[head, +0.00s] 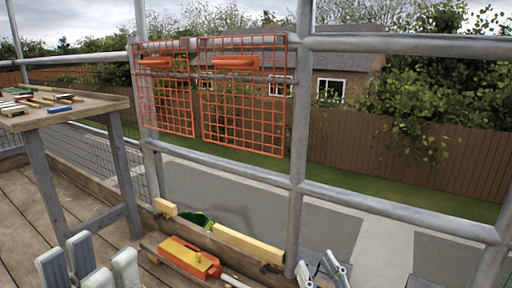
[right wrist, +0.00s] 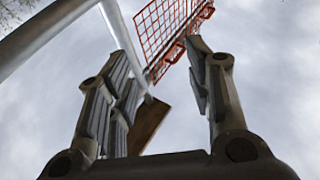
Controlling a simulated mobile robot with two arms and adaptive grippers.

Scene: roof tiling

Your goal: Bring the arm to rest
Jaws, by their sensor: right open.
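My left gripper (head: 88,264) shows at the bottom left of the head view. Its grey fingers stand apart, and nothing shows between them. My right gripper (head: 318,272) is at the bottom edge of the head view, right of the middle, only partly in view. In the right wrist view my right gripper (right wrist: 160,80) is open and empty, pointing up toward the cloudy sky. The rest of both arms is hidden.
A wooden table (head: 75,113) with small coloured pieces stands at the left. Orange mesh panels (head: 240,112) hang on the grey scaffold rail (head: 400,45); they also show in the right wrist view (right wrist: 165,30). An orange and yellow tool (head: 190,258) and a timber beam (head: 248,243) lie low in front.

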